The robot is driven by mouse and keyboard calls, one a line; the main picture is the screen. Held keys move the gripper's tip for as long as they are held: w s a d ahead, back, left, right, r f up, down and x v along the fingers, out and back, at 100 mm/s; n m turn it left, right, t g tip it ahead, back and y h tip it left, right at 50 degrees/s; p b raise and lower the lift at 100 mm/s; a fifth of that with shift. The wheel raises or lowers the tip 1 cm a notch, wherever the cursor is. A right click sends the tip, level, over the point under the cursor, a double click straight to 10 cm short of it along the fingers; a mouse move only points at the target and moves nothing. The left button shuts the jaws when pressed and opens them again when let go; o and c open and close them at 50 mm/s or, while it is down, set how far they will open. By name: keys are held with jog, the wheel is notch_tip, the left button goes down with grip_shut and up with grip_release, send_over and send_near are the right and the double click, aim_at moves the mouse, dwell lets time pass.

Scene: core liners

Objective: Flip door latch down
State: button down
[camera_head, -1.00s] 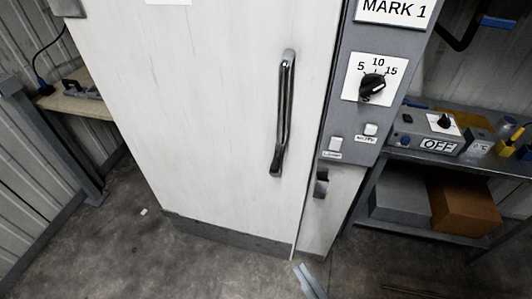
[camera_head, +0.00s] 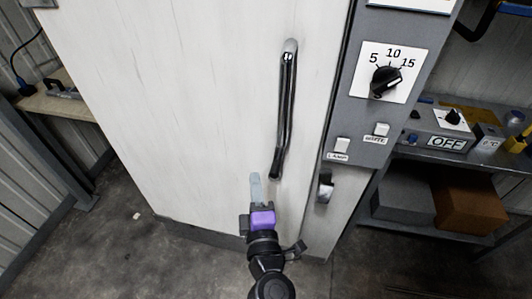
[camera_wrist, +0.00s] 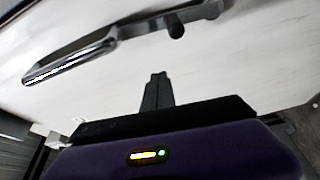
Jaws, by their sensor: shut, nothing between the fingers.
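The door latch (camera_head: 325,188) is a small metal and dark piece on the white strip right of the door's edge, below the control panel. My gripper (camera_head: 255,180) is in front of the white door (camera_head: 190,100), left of the latch and apart from it in the head view. Its fingers are together, pointing up, with nothing between them. The fingers also show in the wrist view (camera_wrist: 158,82). The long metal door handle (camera_head: 284,110) ends just above and right of the fingertips.
The grey control panel (camera_head: 375,125) carries a dial (camera_head: 386,80) and two light switches, right of the door. A shelf with boxes (camera_head: 484,203) stands at the right. A low bench (camera_head: 60,92) is at the left. The floor in front is mostly clear.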

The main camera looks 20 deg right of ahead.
aim_at(276, 166)
jog(key=shift+s+d+h, duration=0.1)
jog(key=shift+d+h, duration=0.2)
jog(key=p+x, duration=0.2)
jog(key=x, duration=0.7)
jog(key=shift+w+d, duration=0.1)
jog(key=shift+w, duration=0.2)
jog(key=shift+d+p, duration=0.35)
jog(key=shift+d, duration=0.05)
jog(key=shift+s+d+f+p, duration=0.1)
jog(key=shift+s+d+p, duration=0.15)
jog(key=shift+s+d, duration=0.35)
jog(key=shift+s+d+f+p, duration=0.1)
jog(key=shift+s+d+p, duration=0.25)
jog(key=shift+d, duration=0.35)
jog(key=shift+d+f+b, duration=0.1)
jog(key=shift+f+b, duration=0.05)
jog(key=shift+b, duration=0.4)
